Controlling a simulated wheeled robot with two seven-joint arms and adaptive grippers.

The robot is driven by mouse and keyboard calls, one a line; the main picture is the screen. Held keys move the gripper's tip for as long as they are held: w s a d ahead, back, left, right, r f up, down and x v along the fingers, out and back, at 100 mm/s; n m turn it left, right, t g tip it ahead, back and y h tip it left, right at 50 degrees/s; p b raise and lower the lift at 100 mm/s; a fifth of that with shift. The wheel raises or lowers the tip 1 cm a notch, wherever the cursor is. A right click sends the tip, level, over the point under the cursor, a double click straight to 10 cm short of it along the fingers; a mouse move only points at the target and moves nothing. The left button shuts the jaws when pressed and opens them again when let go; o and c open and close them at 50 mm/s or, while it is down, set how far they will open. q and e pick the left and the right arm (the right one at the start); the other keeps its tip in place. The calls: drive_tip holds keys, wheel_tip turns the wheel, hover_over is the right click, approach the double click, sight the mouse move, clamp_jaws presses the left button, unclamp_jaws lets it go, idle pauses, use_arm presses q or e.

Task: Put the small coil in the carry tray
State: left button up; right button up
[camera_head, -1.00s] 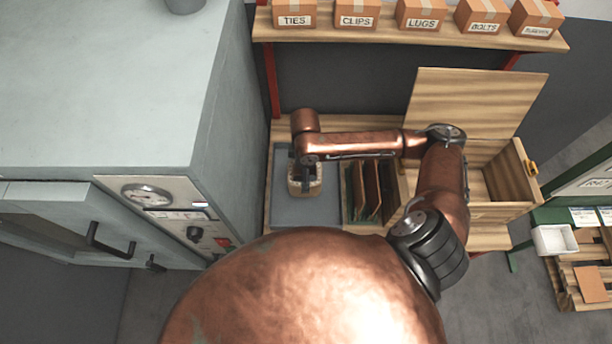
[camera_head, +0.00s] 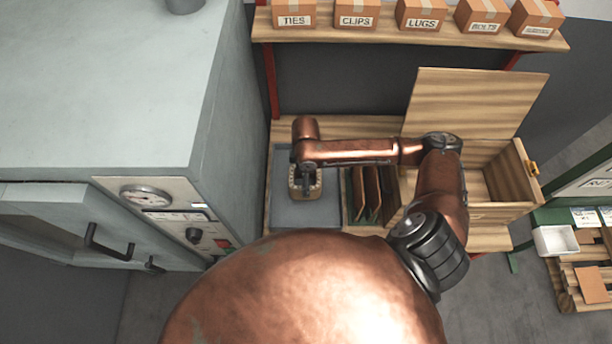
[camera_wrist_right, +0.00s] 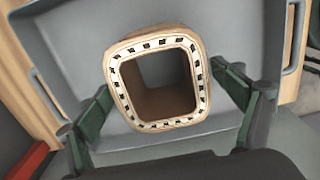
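The small coil (camera_head: 305,188), a pale tan rounded-square hollow block with a dotted white top rim, is upright within the grey carry tray (camera_head: 322,214). In the right wrist view the coil (camera_wrist_right: 187,119) has its opening facing the camera, and the tray (camera_wrist_right: 70,40) floor spreads around it. My right gripper (camera_head: 306,172) is over the coil, its green fingers (camera_wrist_right: 163,78) against opposite outer sides, shut on it. Whether the coil's underside touches the tray floor is hidden. My left gripper is out of view.
An open wooden box (camera_head: 512,178) is farther right. A grey oven-like cabinet (camera_head: 215,140) rises close on the left. A shelf with labelled boxes (camera_head: 357,16) runs behind.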

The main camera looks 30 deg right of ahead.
drive_tip(key=shift+o, duration=0.8)
drive_tip(key=shift+r, duration=0.45)
wheel_tip(320, 180, up, 11)
drive_tip(key=p, duration=0.1)
drive_tip(key=shift+r, duration=0.2)
